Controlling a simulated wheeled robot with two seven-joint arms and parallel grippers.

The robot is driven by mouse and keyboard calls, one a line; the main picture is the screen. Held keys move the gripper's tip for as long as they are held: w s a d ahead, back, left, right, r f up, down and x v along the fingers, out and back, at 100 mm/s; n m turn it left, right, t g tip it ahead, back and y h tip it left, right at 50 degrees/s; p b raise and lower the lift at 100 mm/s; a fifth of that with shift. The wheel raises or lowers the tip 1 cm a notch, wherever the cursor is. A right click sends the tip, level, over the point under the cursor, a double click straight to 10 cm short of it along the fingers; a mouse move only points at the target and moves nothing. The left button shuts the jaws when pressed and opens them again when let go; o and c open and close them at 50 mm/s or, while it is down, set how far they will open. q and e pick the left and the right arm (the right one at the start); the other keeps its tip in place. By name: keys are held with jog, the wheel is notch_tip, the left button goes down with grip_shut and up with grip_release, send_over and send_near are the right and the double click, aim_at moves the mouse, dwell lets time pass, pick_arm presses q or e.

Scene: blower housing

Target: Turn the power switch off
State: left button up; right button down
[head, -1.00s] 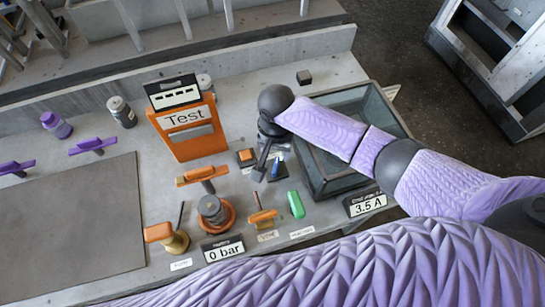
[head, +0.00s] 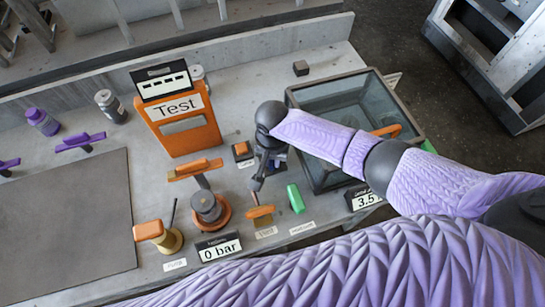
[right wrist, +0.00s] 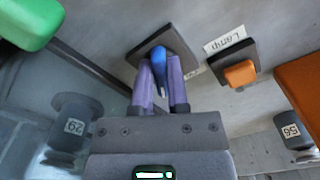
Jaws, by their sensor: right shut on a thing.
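A blue switch lever (right wrist: 160,62) stands on a dark square plate (right wrist: 176,42) in the right wrist view. My right gripper (right wrist: 163,78) has its two purple fingers on either side of the lever and is shut on it. In the head view my right gripper (head: 272,165) is low over the bench, left of the glass-topped box, and its wrist hides most of the switch. I cannot tell the lever's position from the head view. My left gripper is not in view.
An orange lamp button (head: 242,150) sits close left of the switch. A green handle (head: 295,198), an orange lever (head: 260,211) and a glass-topped box (head: 318,170) are near. An orange Test panel (head: 187,139) stands behind. A dark mat (head: 65,225) lies left.

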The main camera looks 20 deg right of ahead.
dwell(0.3)
jog(key=shift+r+n+p, duration=0.1)
jog(key=shift+n+p, duration=0.5)
jog(key=shift+n, duration=0.3)
jog(key=n+p, duration=0.1)
jog(key=n, duration=0.1)
jog(key=shift+s+d+n, duration=0.1)
jog(key=shift+d+n, duration=0.05)
jog(key=shift+n, duration=0.15)
jog(key=n, duration=0.2)
jog(key=shift+d+n+p, duration=0.1)
jog(key=shift+n+p, duration=0.3)
jog(key=n, duration=0.3)
jog(key=shift+d, duration=0.15)
jog(key=shift+n, duration=0.8)
jog(key=shift+p, duration=0.3)
